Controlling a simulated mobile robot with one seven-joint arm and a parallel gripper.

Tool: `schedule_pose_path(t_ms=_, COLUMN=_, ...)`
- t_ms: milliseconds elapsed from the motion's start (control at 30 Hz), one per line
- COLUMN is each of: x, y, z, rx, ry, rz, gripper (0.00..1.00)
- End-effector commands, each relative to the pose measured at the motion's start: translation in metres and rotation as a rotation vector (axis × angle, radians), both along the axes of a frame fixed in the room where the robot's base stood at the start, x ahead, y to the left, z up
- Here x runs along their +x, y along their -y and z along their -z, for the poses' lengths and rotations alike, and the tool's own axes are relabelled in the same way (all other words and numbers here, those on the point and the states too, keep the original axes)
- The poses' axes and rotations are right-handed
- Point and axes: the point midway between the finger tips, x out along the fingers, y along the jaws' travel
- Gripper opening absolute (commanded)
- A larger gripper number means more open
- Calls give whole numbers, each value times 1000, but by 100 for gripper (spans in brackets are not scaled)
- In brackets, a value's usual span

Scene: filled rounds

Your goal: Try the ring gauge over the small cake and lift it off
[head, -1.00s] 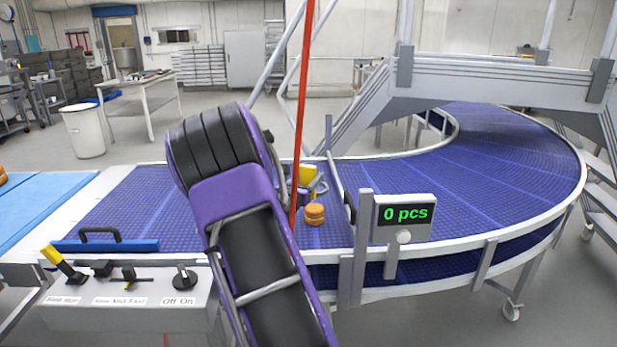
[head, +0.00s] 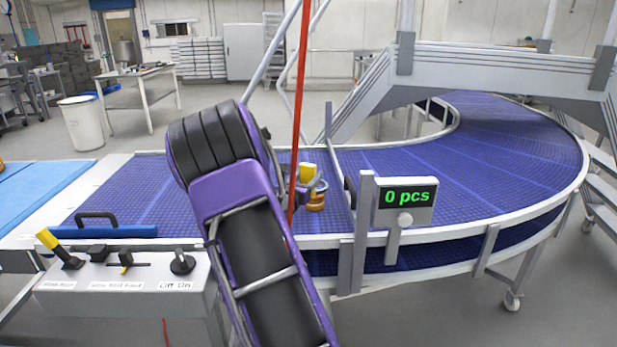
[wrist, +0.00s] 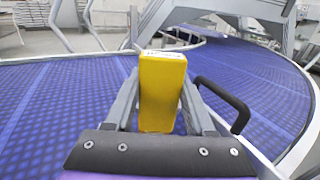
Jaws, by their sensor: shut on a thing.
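The ring gauge has a yellow grip block (head: 308,172) and a grey ring (head: 321,186). My gripper (wrist: 160,95) is shut on the yellow block, which stands between its fingers in the wrist view. The small cake (head: 315,203), a round golden-brown piece, sits on the purple-blue belt (head: 375,165) just below the ring. The ring overlaps the cake's upper part in the head view; I cannot tell whether it is around the cake or just above it. The cake and ring are hidden in the wrist view.
A counter display (head: 408,196) reading 0 pcs stands on a post at the belt's near edge. A red cord (head: 299,100) hangs in front of the belt. A blue bar with a black handle (head: 105,230) lies at left, above a control box (head: 125,283). The curved belt at right is clear.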

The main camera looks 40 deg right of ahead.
Motion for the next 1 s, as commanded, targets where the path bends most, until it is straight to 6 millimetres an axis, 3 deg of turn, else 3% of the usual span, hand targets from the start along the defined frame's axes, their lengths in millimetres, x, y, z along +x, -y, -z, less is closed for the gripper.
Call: schedule_pose_path(t_ms=1000, x=0, y=0, z=11, rx=0, ry=0, rz=0, gripper=0)
